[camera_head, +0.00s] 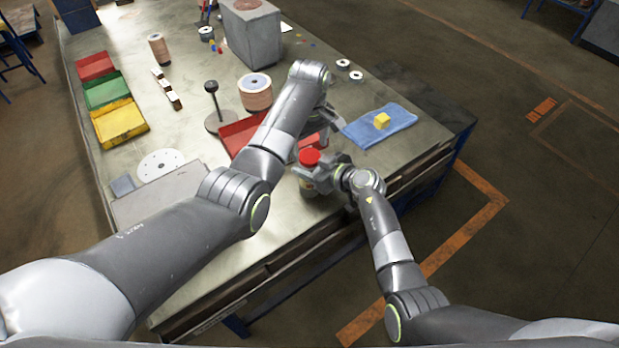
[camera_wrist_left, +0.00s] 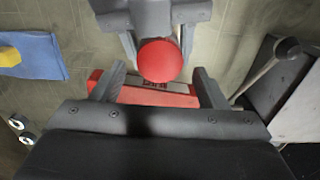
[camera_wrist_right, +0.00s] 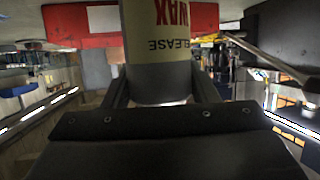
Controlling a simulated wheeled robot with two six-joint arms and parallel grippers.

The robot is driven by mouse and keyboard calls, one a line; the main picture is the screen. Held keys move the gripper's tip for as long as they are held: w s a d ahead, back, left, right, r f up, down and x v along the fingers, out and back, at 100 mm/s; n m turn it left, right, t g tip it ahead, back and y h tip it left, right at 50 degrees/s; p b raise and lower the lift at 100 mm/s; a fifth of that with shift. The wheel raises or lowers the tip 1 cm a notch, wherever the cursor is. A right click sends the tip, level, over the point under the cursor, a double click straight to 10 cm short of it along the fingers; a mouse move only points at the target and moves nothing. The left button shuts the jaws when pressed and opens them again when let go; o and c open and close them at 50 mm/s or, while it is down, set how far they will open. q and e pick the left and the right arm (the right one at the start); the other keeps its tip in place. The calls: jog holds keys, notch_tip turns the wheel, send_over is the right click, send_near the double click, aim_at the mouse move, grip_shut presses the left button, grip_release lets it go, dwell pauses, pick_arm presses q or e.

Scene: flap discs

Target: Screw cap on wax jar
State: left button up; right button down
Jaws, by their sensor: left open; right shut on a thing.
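The wax jar (camera_head: 307,187) is a pale jar standing upright near the table's front right edge, its label upside down in the right wrist view (camera_wrist_right: 160,50). The round red cap (camera_head: 309,156) sits on top of it; I cannot tell how tightly. My right gripper (camera_wrist_right: 160,82) is shut around the jar body. My left gripper (camera_wrist_left: 159,78) is open and empty, over the jar side, with the red cap (camera_wrist_left: 159,60) just past its fingertips in the left wrist view.
A red tray (camera_head: 238,133) lies behind the jar, partly hidden by my left arm. A blue cloth (camera_head: 398,128) with a yellow block (camera_head: 381,120) lies to the right. A black-knobbed rod on a round base (camera_head: 212,108) and a copper-coloured disc stack (camera_head: 255,97) stand further back.

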pick_arm(q)
jog(key=shift+f, duration=1.35)
jog(key=shift+c, duration=0.2)
jog(key=c, duration=1)
jog(key=shift+o, duration=0.2)
jog(key=m, duration=0.6)
jog(key=o, duration=1.1)
jog(key=shift+r, duration=2.3)
